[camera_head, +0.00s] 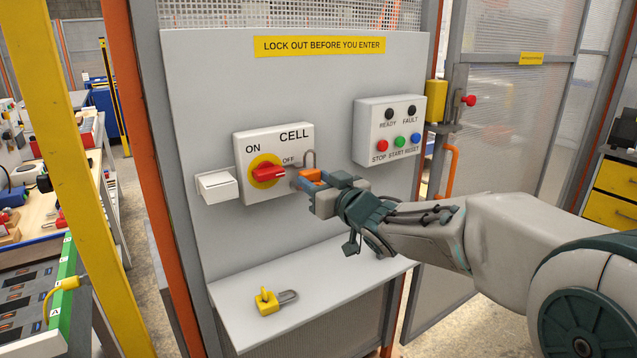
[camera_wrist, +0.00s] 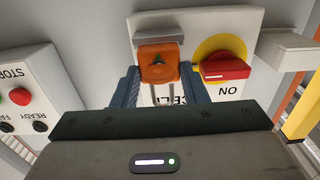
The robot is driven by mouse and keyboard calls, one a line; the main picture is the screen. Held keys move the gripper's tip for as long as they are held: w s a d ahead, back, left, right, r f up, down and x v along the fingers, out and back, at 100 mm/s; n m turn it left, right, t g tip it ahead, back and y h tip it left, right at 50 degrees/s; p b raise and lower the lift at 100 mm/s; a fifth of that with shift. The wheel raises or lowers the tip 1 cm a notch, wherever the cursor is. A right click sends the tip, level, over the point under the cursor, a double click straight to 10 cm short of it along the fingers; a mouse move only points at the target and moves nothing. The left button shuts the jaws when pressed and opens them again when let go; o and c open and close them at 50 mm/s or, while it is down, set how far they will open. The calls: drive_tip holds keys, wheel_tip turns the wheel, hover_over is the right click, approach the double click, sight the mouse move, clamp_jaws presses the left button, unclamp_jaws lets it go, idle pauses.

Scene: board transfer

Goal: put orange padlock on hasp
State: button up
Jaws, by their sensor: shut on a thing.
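The orange padlock (camera_head: 312,175) is between the fingers of my gripper (camera_head: 325,189), close in front of the CELL switch box (camera_head: 297,142). In the wrist view the gripper (camera_wrist: 165,88) is shut on the padlock (camera_wrist: 157,62), whose keyhole face points at the camera. Its grey shackle shows above the body in the head view, near the box's right edge. A grey metal piece (camera_wrist: 160,38), which may be the hasp, shows beside the padlock in the wrist view. I cannot tell whether the shackle passes through it. The red switch handle (camera_head: 268,174) lies left of the padlock.
A yellow padlock (camera_head: 266,301) lies on the grey shelf (camera_head: 330,285) below. A push-button box (camera_head: 389,129) is on the panel to the right. A white box (camera_head: 215,186) is at the left. The panel below the switch is clear.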

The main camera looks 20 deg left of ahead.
drive_tip(key=shift+x, duration=1)
drive_tip(key=o, duration=1.1)
drive_tip(key=shift+c, duration=0.2)
drive_tip(key=shift+d, duration=0.1)
drive_tip(key=v, duration=1.3)
drive_tip(key=shift+s+d, duration=0.3)
drive_tip(key=shift+c, duration=0.4)
